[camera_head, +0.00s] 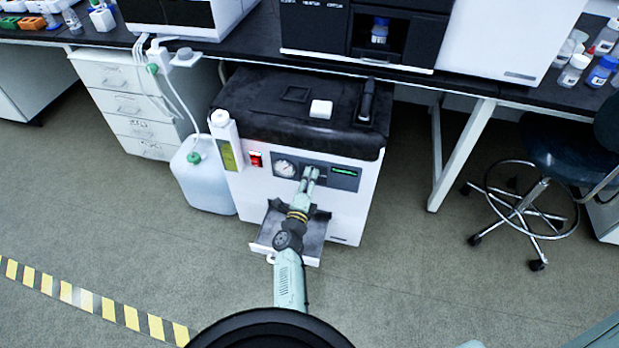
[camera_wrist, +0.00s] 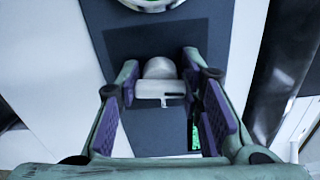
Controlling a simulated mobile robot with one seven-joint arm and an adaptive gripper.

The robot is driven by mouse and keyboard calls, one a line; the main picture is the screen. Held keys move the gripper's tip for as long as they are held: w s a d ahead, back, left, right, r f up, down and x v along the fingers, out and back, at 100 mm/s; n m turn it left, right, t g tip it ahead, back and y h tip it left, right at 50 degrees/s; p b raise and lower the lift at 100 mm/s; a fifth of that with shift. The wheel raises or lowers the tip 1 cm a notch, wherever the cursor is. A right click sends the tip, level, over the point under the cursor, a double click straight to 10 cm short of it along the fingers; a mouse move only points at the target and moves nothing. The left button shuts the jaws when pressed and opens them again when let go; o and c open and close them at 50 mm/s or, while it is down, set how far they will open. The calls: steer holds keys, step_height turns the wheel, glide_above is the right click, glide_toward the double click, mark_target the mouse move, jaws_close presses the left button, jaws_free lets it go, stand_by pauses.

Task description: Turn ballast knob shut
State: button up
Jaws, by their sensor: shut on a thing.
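The ballast knob (camera_wrist: 160,68) is a small grey rounded knob with a pale bar across it, on the dark front panel in the wrist view. My gripper (camera_wrist: 161,84) has its purple-padded fingertips on both sides of the knob and is shut on it. In the head view my gripper (camera_head: 311,174) reaches the front panel of the white, black-topped pump unit (camera_head: 345,208), between the round gauge (camera_head: 285,168) and the green display (camera_head: 344,172). There the gripper hides the knob. The knob's turn angle cannot be told.
A red switch (camera_head: 256,159) sits left of the gauge. A grey tray (camera_head: 262,240) juts out below the panel, under my arm. A white jug (camera_head: 203,180) with tubing stands left of the unit. The bench (camera_head: 480,88) overhangs behind. A stool (camera_head: 530,200) stands right; floor between is clear.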

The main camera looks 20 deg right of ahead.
steer(key=shift+n, duration=0.6)
steer(key=shift+f, duration=0.1)
steer(key=o, duration=1.2)
steer(key=shift+s, duration=0.1)
steer(key=v, duration=1.2)
